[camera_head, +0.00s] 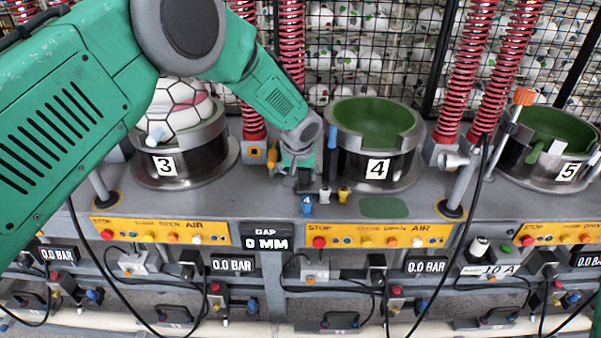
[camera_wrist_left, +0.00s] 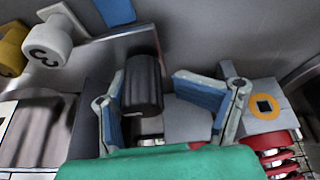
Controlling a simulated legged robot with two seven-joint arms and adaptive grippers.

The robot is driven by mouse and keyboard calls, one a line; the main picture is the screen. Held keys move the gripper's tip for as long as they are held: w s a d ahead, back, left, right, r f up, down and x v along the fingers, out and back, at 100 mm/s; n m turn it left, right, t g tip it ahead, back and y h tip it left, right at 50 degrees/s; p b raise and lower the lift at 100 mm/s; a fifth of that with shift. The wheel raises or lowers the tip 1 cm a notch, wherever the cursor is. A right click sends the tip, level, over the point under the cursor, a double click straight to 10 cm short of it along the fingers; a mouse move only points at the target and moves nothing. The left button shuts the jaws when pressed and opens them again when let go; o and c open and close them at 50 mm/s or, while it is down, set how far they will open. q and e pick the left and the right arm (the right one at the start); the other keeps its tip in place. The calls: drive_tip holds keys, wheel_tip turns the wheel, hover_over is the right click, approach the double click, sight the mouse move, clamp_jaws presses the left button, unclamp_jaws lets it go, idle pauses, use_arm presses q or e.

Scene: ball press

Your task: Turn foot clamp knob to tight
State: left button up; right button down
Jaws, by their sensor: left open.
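My left gripper (camera_head: 298,165) reaches down between press 3 and press 4 in the head view. In the left wrist view the gripper (camera_wrist_left: 150,100) is open, with blue pads on both fingers. A dark ribbed knob (camera_wrist_left: 143,85), apparently the clamp knob, stands between the fingers. It is closer to the left finger, and a gap shows to the right finger. I cannot tell whether either finger touches it. In the head view the knob is mostly hidden by my gripper. My right gripper is in neither view.
Press 3 (camera_head: 179,185) holds a white ball (camera_head: 176,108). Press 4 (camera_head: 369,190) is empty with a green inside. Blue tag 4 (camera_head: 307,205) and small levers sit close by. Red springs (camera_head: 467,75) stand behind. A yellow button panel (camera_head: 380,236) runs along the front.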

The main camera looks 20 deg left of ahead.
use_arm(q)
drive_tip(key=shift+w, duration=0.15)
drive_tip(key=shift+d+r, duration=0.2)
drive_tip(key=shift+s+d+r, duration=0.2)
drive_tip(key=shift+d, duration=0.25)
drive_tip(key=shift+s+d+r, duration=0.15)
drive_tip(key=shift+d, duration=0.25)
drive_tip(key=c, duration=1)
drive_tip(key=shift+s+d, duration=0.1)
drive_tip(key=shift+d, duration=0.1)
drive_tip(key=shift+c, duration=0.5)
drive_tip(key=shift+a+f, duration=0.2)
drive_tip(key=shift+a, duration=0.3)
clamp_jaws()
drive_tip(key=shift+d, duration=0.25)
